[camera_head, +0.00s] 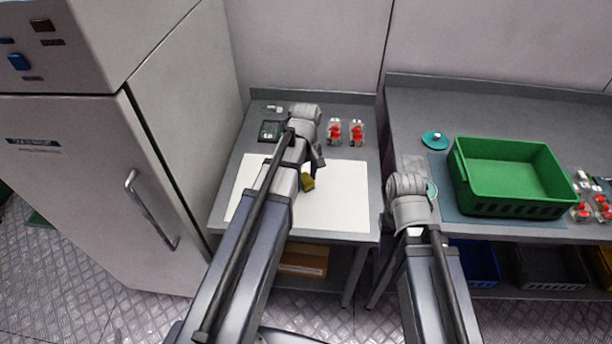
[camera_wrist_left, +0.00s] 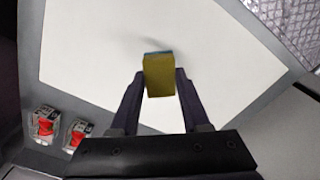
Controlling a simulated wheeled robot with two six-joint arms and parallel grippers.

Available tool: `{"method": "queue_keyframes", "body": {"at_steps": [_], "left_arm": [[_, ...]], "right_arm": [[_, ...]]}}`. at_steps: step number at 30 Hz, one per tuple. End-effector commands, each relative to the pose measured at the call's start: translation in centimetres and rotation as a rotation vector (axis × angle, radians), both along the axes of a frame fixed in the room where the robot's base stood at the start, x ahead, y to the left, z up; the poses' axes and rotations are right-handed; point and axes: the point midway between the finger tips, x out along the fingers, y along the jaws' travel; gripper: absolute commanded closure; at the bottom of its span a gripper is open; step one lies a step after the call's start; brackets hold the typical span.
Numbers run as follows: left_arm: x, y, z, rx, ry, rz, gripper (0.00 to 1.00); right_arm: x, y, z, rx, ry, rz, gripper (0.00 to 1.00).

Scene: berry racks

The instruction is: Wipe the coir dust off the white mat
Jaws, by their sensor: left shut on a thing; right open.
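The white mat (camera_head: 345,205) lies flat on the left grey table, partly hidden by my left arm; it also fills most of the left wrist view (camera_wrist_left: 90,45). My left gripper (camera_wrist_left: 159,82) is shut on a yellow sponge (camera_wrist_left: 158,76) with a blue-green far side. In the head view the sponge (camera_head: 308,183) is over the middle of the mat; I cannot tell whether it touches. A faint dark patch lies just beyond it, dust or shadow. No other dust is clear. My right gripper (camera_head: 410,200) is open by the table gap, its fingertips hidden.
Clear punnets of red berries (camera_head: 345,132) stand behind the mat, beside a small dark device (camera_head: 269,131). A green crate (camera_head: 510,205) sits on the right table, near a teal disc (camera_head: 434,140). A white cabinet (camera_head: 175,130) stands close on the left.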

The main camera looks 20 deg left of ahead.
Motion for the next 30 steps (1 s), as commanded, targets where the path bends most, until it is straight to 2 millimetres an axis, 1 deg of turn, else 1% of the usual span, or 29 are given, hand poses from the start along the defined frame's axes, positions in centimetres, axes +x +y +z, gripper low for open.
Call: {"method": "queue_keyframes", "body": {"at_steps": [5,12,15,30], "left_arm": [[0.0,0.0,0.5,0.000,0.000,0.000,0.99],[0.0,0.0,2.7,0.000,0.000,0.000,0.99],[0.0,0.0,3.2,0.000,0.000,0.000,0.99],[0.0,0.0,3.0,0.000,0.000,0.000,0.99]], "right_arm": [[0.0,0.0,0.5,0.000,0.000,0.000,0.50],[0.0,0.0,2.6,0.000,0.000,0.000,0.50],[0.0,0.0,3.2,0.000,0.000,0.000,0.50],[0.0,0.0,3.0,0.000,0.000,0.000,0.50]]}}
